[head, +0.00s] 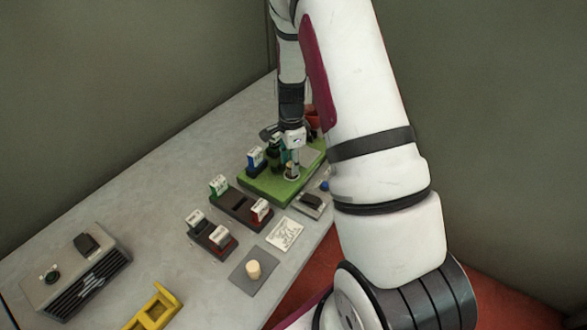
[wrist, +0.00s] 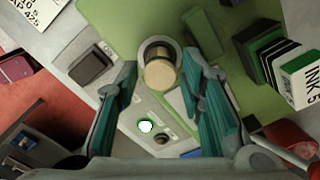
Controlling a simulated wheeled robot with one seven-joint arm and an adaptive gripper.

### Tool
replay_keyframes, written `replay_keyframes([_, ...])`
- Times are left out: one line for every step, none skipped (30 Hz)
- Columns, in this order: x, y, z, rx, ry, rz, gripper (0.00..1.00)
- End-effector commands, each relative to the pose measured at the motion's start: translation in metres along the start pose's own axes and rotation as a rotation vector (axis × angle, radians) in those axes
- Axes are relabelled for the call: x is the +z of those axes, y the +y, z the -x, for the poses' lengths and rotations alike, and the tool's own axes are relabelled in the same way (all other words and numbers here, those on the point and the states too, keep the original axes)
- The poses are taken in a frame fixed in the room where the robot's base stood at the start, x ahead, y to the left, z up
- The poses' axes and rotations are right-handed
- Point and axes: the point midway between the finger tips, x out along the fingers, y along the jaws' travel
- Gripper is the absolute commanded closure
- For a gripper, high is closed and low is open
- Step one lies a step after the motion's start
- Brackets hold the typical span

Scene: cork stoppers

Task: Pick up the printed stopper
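A tan cork stopper (wrist: 160,72) stands in a round metal-rimmed holder (wrist: 150,44) on a green board (wrist: 122,20) in the wrist view. I cannot make out any print on it. My gripper (wrist: 163,80) is open, with one teal-padded finger to each side of the stopper and visible gaps between. In the head view, my gripper (head: 291,164) is low over the green board (head: 262,188), and its fingers mostly hide the stopper there. Another pale cork (head: 253,270) stands on a grey square mat (head: 241,282) near the front.
Labelled ink blocks stand close by on the green board, one green-and-black block (wrist: 268,58) right of my fingers. Dark stands (head: 232,204) with stamps, a printed card (head: 284,234), a grey machine (head: 78,275) and a yellow holder (head: 155,308) occupy the table. The table's left back is clear.

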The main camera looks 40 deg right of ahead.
Motion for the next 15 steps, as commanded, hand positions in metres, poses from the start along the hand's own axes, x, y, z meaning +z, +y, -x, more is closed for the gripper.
replay_keyframes([-0.001, 0.002, -0.006, 0.003, 0.000, 0.000, 0.65])
replay_keyframes([-0.001, 0.001, -0.010, 0.001, 0.000, 0.000, 0.65])
replay_keyframes([-0.001, 0.001, -0.014, 0.001, 0.000, 0.000, 0.65])
replay_keyframes([0.000, 0.001, -0.017, 0.002, 0.000, 0.000, 0.65])
replay_keyframes([0.000, 0.001, -0.018, 0.001, 0.000, 0.000, 0.65])
replay_keyframes([0.000, 0.000, -0.020, 0.000, 0.000, 0.000, 0.65])
replay_keyframes([0.000, 0.000, -0.021, -0.001, 0.000, 0.000, 0.65])
replay_keyframes([0.000, 0.000, -0.022, -0.001, 0.000, 0.000, 0.65])
replay_keyframes([0.000, 0.000, -0.022, -0.001, 0.000, 0.000, 0.65])
replay_keyframes([0.000, 0.000, -0.022, -0.001, 0.000, 0.000, 0.65])
replay_keyframes([0.000, 0.000, -0.022, -0.001, 0.000, 0.000, 0.65])
replay_keyframes([0.000, 0.000, -0.022, -0.001, 0.000, 0.000, 0.65])
replay_keyframes([0.000, 0.000, -0.022, -0.001, 0.000, 0.000, 0.65])
replay_keyframes([0.000, 0.000, -0.022, -0.001, 0.000, 0.000, 0.65])
replay_keyframes([0.000, 0.000, -0.022, -0.001, 0.000, 0.000, 0.74])
